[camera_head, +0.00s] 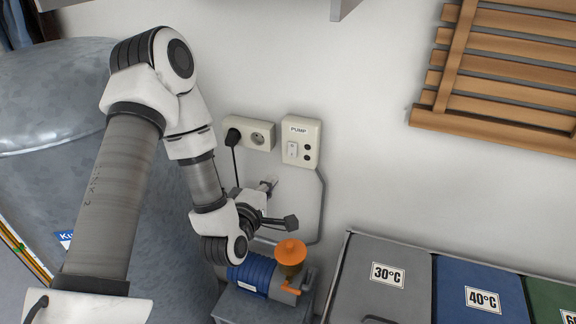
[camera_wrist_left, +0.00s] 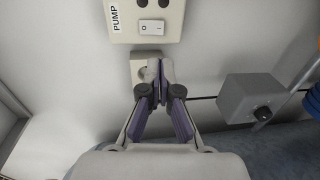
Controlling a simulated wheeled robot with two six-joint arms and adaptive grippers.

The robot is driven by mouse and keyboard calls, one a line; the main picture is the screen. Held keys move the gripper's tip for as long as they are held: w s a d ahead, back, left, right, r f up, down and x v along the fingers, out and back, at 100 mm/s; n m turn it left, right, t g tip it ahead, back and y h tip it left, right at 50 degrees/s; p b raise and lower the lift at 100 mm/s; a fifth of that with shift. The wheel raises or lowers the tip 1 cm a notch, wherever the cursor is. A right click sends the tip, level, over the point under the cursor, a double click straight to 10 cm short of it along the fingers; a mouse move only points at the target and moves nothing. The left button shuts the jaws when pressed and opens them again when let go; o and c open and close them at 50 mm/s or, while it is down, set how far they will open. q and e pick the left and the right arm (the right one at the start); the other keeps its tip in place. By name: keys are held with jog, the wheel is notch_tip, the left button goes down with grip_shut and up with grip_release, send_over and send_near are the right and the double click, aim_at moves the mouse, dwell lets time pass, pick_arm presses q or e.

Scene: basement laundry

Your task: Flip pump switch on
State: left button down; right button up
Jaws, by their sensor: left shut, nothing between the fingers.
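The pump switch (camera_head: 292,150) is a white rocker on a beige box labelled PUMP (camera_head: 300,129), fixed to the wall. The rocker also shows near the top of the left wrist view (camera_wrist_left: 151,28); I cannot tell which way it is set. My left gripper (camera_head: 269,186) is below and left of the box in the head view. In the left wrist view its fingertips (camera_wrist_left: 160,68) are together and empty, apart from the rocker in the picture and in front of part of a socket. My right gripper is not in view.
A wall socket (camera_head: 262,136) with a black plug (camera_head: 233,136) sits left of the box. A blue and orange pump (camera_head: 255,272) stands below my gripper. Laundry bins (camera_head: 385,250) stand at lower right, a wooden rack (camera_head: 505,60) hangs above, and a metal tank (camera_head: 50,95) is left.

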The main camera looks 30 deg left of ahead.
aim_at(291, 155)
pick_arm(q)
jog(key=p+x, duration=0.3)
jog(key=x, duration=0.8)
jog(key=shift+w+p, duration=0.3)
jog(key=shift+p, duration=0.1)
jog(key=shift+w+a+f, duration=0.1)
jog(key=shift+w+f, duration=0.05)
jog(key=shift+w, duration=0.2)
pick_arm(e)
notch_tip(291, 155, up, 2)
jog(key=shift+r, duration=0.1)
